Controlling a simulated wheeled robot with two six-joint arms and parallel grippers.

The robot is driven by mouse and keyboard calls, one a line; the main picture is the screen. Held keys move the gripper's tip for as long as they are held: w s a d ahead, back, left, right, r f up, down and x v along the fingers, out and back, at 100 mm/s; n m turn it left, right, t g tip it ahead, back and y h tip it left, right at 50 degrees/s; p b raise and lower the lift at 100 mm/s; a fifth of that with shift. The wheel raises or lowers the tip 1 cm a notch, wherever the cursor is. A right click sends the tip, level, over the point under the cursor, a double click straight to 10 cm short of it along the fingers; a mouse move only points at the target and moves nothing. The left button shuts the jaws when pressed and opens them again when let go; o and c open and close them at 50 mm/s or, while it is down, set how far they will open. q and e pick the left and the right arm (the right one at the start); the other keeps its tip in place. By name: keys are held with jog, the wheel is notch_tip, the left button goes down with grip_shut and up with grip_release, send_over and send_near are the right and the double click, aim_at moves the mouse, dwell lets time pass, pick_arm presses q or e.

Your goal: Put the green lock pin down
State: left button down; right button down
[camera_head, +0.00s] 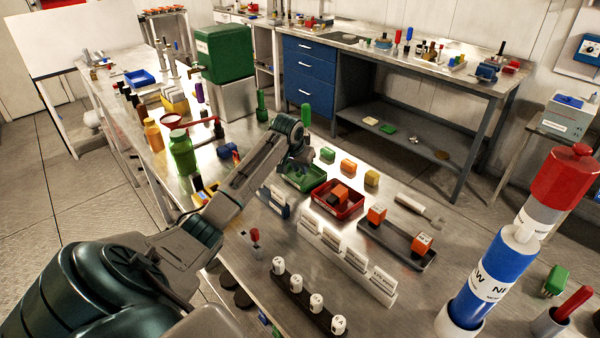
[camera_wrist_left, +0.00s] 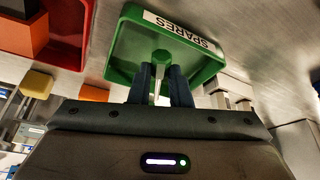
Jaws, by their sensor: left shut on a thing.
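My left gripper (camera_head: 297,162) reaches in from the left to the green tray (camera_head: 308,186), with its fingers pointing down at it. In the left wrist view the tray (camera_wrist_left: 122,50) carries a white label reading SPARES. The left fingers (camera_wrist_left: 161,85) are shut on the green lock pin (camera_wrist_left: 161,58), whose round green head and pale shank show between them. The pin is over or inside the tray; I cannot tell whether it touches the floor. In the head view the wrist hides the pin. My right gripper is not in view.
A red tray (camera_head: 330,207) holding an orange block (camera_head: 339,194) stands right beside the green tray. Green, orange and yellow blocks (camera_head: 371,179) sit behind them. White labelled holders (camera_head: 345,262) stand in front. A green bottle (camera_head: 182,153) stands to the left.

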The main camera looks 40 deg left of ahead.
pick_arm(q)
notch_tip(320, 180, down, 2)
jog(key=shift+f, duration=0.35)
jog(key=c, duration=1.3)
grip_release()
jog(key=shift+c, duration=0.2)
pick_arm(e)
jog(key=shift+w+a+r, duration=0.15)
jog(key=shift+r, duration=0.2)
